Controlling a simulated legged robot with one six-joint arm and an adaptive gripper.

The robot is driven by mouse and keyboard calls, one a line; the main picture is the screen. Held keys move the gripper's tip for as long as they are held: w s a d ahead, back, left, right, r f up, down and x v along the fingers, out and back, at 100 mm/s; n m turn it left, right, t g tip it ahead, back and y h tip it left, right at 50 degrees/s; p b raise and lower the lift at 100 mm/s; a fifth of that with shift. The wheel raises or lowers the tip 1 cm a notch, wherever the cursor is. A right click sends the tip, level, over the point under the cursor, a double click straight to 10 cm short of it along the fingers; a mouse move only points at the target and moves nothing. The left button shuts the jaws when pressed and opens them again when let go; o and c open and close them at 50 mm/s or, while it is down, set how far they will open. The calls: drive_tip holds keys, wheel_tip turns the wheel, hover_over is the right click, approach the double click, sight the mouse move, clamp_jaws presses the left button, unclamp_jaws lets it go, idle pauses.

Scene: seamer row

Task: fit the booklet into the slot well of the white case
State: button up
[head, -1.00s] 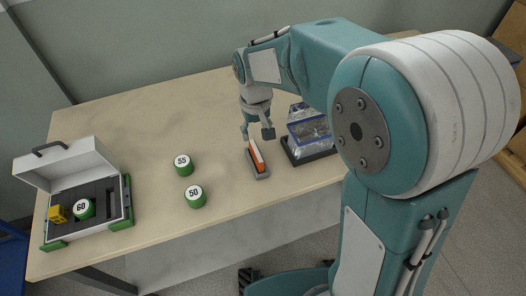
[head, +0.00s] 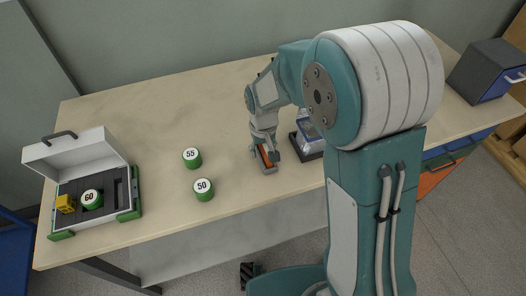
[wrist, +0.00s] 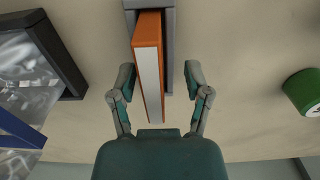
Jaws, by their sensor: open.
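The orange booklet (wrist: 148,58) with a pale page edge stands in a narrow grey holder (wrist: 170,20) on the table. My gripper (wrist: 158,74) is open, with one finger on each side of the booklet and gaps showing on both sides. In the head view my gripper (head: 264,153) is low over the holder and partly hides the booklet. The white case (head: 85,158) stands open at the left end of the table. Its dark insert holds a green cylinder marked 60 (head: 91,198) and a yellow block (head: 65,203). A narrow slot well (head: 120,190) at its right looks empty.
Green cylinders marked 55 (head: 192,158) and 50 (head: 204,189) stand between the case and the holder. A dark tray with a clear-and-blue packet (head: 309,138) is close right of my gripper. A dark bin (head: 488,72) is at the far right. The back of the table is clear.

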sight(264, 146)
drive_tip(key=shift+d, duration=0.25)
clamp_jaws()
drive_tip(key=shift+d, duration=0.1)
drive_tip(key=shift+a+r, duration=0.2)
drive_tip(key=shift+r, duration=0.35)
wheel_tip(264, 146, up, 3)
drive_tip(key=shift+s+f, duration=0.1)
drive_tip(key=shift+f, duration=0.1)
drive_tip(key=s+a+r, duration=0.3)
drive_tip(key=s+r, duration=0.6)
drive_tip(key=s, duration=0.4)
drive_tip(key=shift+s+a+r, duration=0.15)
drive_tip(key=shift+s+r, duration=0.05)
drive_tip(key=shift+s, duration=0.05)
